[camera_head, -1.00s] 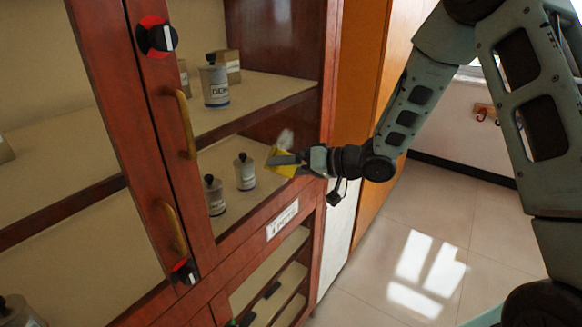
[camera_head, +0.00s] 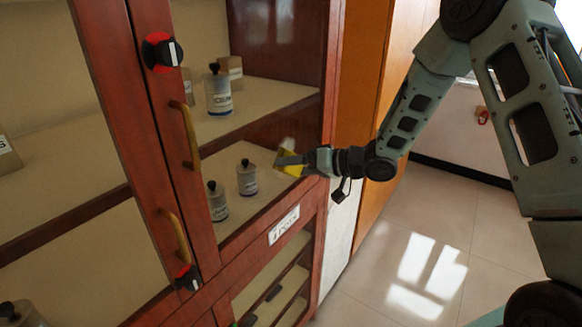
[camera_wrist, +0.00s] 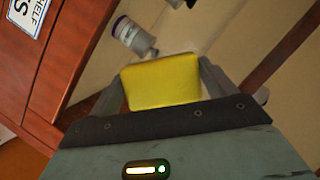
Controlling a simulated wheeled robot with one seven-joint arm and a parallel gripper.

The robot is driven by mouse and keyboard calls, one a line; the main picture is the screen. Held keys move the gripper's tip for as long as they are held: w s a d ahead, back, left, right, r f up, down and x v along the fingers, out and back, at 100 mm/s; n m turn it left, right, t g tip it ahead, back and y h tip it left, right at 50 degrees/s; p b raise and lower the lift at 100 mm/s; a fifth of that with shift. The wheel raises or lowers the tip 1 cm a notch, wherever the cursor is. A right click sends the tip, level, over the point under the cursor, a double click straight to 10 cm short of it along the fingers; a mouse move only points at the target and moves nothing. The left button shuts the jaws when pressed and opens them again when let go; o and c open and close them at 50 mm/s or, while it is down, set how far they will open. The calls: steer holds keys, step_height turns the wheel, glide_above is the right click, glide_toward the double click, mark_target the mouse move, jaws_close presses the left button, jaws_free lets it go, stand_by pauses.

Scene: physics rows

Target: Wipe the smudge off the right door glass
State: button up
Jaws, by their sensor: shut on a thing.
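The right door glass (camera_head: 262,118) is the pane of a red-brown wooden cabinet, with shelves and bottles showing through it. A faint whitish smudge (camera_head: 288,143) shows on the pane, just above my gripper; its lower part may be hidden. My gripper (camera_head: 291,160) is shut on a yellow sponge (camera_head: 293,170) at the lower right of the pane. In the wrist view the sponge (camera_wrist: 162,82) sits between both fingers, facing the glass. I cannot tell whether it touches the glass.
Brass handles (camera_head: 190,137) and red-and-black knobs (camera_head: 162,52) stick out left of the pane. Bottles (camera_head: 247,178) stand on the shelves behind the glass. An orange cabinet (camera_head: 362,80) stands at the right. The tiled floor (camera_head: 445,215) there is clear.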

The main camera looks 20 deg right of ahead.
mark_target(288, 172)
steer(key=shift+w+d+r+p, duration=0.1)
steer(key=shift+w+d+p, duration=0.65)
steer(key=shift+d, duration=0.3)
steer(key=shift+w+d+r+p, duration=0.1)
steer(key=shift+w+d+p, duration=0.4)
steer(key=shift+w+d, duration=0.45)
steer(key=shift+s+f, duration=0.1)
steer(key=shift+s, duration=0.05)
steer(key=shift+s+a+f, duration=0.1)
steer(key=shift+s+a, duration=1.25)
steer(key=shift+a, duration=0.3)
steer(key=shift+s+a+b, duration=0.15)
steer(key=shift+s+a, duration=0.4)
steer(key=shift+a, duration=0.25)
steer(key=shift+s+a+b, duration=0.15)
steer(key=shift+s+a, duration=0.35)
steer(key=shift+a, duration=0.3)
steer(key=shift+s+a, duration=0.1)
steer(key=shift+a, duration=0.05)
steer(key=shift+r+p, duration=0.75)
steer(key=shift+r, duration=0.15)
steer(key=shift+w+d+p, duration=0.55)
steer(key=shift+w+d, duration=0.3)
steer(key=shift+d, duration=0.3)
steer(key=shift+w+d+p, duration=0.5)
steer(key=shift+w+d, duration=0.3)
steer(key=shift+d, duration=0.4)
steer(key=shift+w+d+p, duration=0.55)
steer(key=shift+w+d, duration=0.3)
steer(key=shift+d, duration=0.3)
